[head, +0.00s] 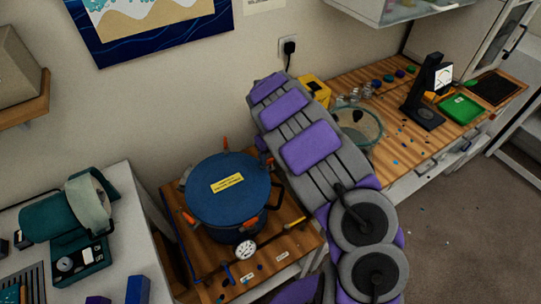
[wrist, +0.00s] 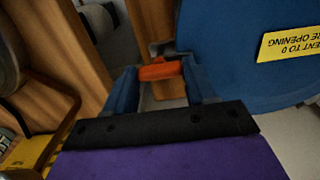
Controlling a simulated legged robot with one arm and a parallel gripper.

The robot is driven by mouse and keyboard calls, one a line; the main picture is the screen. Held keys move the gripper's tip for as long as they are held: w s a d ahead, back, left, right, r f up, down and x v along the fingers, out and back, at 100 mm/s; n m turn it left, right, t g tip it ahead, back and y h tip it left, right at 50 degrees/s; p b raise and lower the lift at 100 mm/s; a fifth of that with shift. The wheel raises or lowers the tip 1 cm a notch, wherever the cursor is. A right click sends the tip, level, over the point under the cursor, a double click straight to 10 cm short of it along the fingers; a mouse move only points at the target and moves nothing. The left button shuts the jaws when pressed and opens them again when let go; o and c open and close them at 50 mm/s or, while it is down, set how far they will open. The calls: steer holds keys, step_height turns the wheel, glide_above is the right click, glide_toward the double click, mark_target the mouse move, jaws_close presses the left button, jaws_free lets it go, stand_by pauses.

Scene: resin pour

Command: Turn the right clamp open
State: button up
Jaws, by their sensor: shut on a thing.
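The blue pot (head: 228,188) stands on a wooden bench, with a yellow label (head: 227,183) on its lid and orange-tipped clamps around its rim. In the wrist view the blue lid (wrist: 235,45) fills the upper right, with the label upside down. The orange handle of the right clamp (wrist: 160,71) lies between the two blue fingers of my gripper (wrist: 162,85), at the lid's edge. My gripper is shut on this handle. In the head view my arm hides most of the gripper and its hold on the clamp.
A pressure gauge (head: 246,249) sits at the pot's front. A yellow box (head: 315,90) and a round glass bowl (head: 358,127) stand behind my arm on the long bench. A teal machine (head: 70,220) stands on the left table. Open floor lies at the right.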

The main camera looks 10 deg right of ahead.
steer(key=m+p, duration=0.2)
steer(key=m, duration=0.2)
steer(key=shift+m, duration=0.3)
steer(key=m+p, duration=0.1)
steer(key=m, duration=0.3)
steer(key=shift+m, duration=0.3)
steer(key=m, duration=0.4)
steer(key=shift+p, duration=0.4)
steer(key=shift+w+m, duration=0.1)
steer(key=shift+m, duration=2.1)
steer(key=o, duration=1)
steer(key=shift+o, duration=0.2)
steer(key=shift+r, duration=0.1)
